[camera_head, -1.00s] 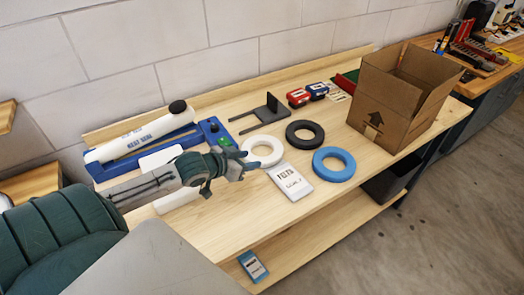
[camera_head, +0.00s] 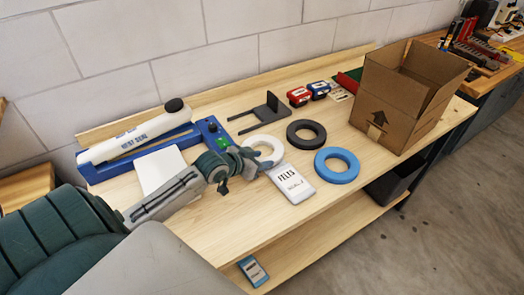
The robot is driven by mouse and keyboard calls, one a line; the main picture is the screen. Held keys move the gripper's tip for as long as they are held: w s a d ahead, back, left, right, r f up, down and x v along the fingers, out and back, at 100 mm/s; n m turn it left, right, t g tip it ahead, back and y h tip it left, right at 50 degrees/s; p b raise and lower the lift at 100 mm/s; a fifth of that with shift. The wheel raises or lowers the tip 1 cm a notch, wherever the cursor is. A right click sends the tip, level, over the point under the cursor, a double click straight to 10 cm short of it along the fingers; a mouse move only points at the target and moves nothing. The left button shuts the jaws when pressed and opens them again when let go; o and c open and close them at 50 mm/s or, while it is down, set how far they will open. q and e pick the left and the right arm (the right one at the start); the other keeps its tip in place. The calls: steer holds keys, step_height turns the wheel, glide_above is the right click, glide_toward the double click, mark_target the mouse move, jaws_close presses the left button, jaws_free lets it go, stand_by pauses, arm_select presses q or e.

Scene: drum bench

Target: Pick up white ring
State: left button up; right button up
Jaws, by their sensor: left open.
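The white ring (camera_head: 269,143) lies flat on the wooden bench, left of the black ring (camera_head: 306,133) and behind a white packet (camera_head: 290,184). A blue ring (camera_head: 337,165) lies to its right. My left gripper (camera_head: 262,161) is open, with its fingers at the near left side of the white ring and hiding part of it. I cannot tell whether the fingers touch the ring. My right gripper is not in view.
A blue and white heat sealer (camera_head: 140,138) stands behind my left arm. A black bracket (camera_head: 262,113), red and blue small boxes (camera_head: 299,96) and an open cardboard box (camera_head: 401,97) are farther right. A blue packet (camera_head: 253,270) lies on the lower shelf.

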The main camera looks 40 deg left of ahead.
mark_target(273, 157)
arm_select(q)
steer(key=shift+w+d, duration=0.2)
steer(key=shift+w, duration=0.2)
steer(key=shift+p+x, duration=0.7)
steer(key=shift+x, duration=1.3)
steer(key=shift+s+f, duration=0.1)
steer(key=c, duration=0.7)
